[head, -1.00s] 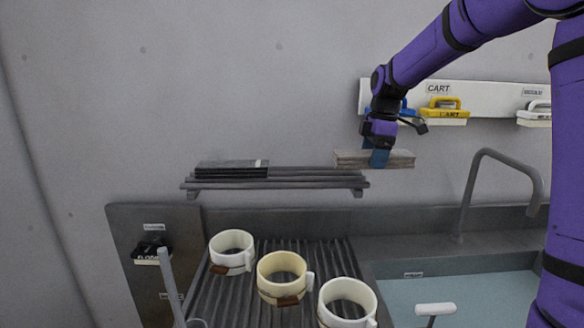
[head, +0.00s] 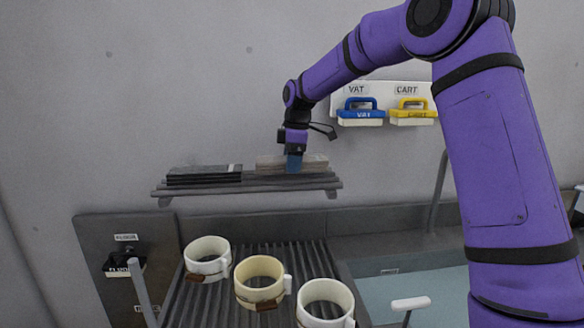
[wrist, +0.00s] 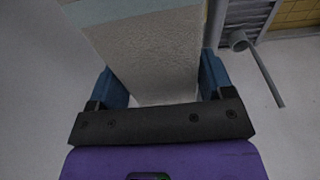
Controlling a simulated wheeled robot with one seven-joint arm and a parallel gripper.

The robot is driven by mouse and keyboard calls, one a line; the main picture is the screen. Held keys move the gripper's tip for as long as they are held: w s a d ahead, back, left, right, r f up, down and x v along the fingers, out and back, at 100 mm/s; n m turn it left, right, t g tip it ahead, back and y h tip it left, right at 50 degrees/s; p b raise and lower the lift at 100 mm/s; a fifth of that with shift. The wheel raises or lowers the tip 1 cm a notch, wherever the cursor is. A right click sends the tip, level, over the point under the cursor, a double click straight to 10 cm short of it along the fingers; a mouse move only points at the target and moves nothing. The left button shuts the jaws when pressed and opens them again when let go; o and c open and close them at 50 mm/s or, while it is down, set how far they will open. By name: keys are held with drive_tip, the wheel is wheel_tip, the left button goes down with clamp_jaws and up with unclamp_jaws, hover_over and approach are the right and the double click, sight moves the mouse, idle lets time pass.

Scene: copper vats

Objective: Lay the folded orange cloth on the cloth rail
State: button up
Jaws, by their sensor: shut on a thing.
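My gripper (head: 294,162) is shut on a folded cloth (head: 315,163), which looks beige-tan rather than orange. In the wrist view the cloth (wrist: 150,55) is a pale, rough slab with a blue-grey band, between the two blue fingers. The cloth rail (head: 250,187) is a dark slatted rack on the wall. The cloth is level over the right part of the rail; I cannot tell whether it touches the slats. A dark folded stack (head: 204,175) lies on the rail's left part, with a small gap to the held cloth.
Blue (head: 360,113) and yellow (head: 411,113) handled brushes hang on a white wall strip (head: 390,93) to the right. Below the rail, several cream mugs stand on a ribbed drainer (head: 225,295). A water-filled sink (head: 450,295) and a tap (head: 438,190) lie to the right.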

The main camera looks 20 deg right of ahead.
drive_tip(key=shift+f, duration=0.95)
drive_tip(key=shift+f, duration=0.15)
drive_tip(key=o, duration=1.2)
drive_tip(key=shift+c, duration=0.2)
